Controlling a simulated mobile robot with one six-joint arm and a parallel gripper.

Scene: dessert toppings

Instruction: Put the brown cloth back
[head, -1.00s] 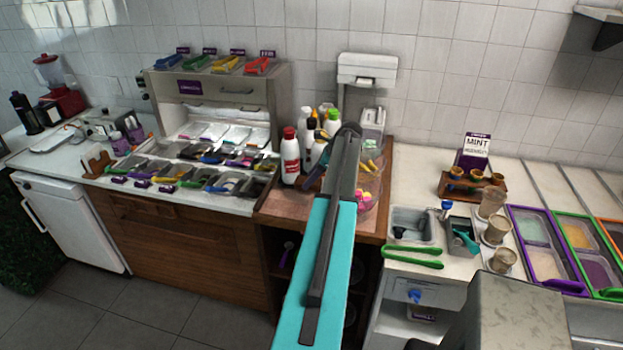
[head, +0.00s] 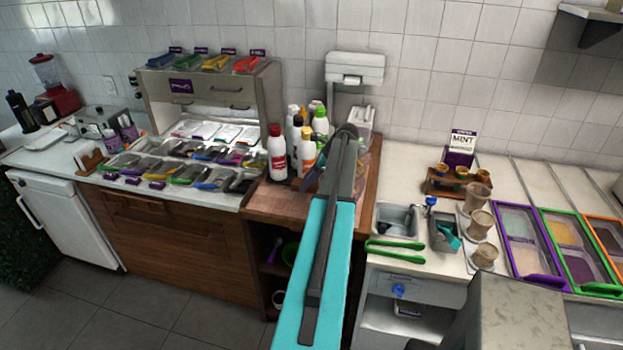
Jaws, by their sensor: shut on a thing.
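My teal and dark grey arm reaches up the middle of the head view. Part of my gripper (head: 313,177) shows as a small dark blue-grey shape left of the arm's far end, in front of the bottles and over the wooden counter (head: 278,205). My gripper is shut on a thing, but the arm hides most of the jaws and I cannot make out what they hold. I cannot pick out the brown cloth anywhere in view.
Several bottles, among them a red-capped one (head: 277,152), stand close behind my gripper. A topping station (head: 205,110) is at left. A sink (head: 392,218), green tongs (head: 395,250) and cups (head: 479,224) are at right. Bare white counter (head: 415,180) lies behind the sink.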

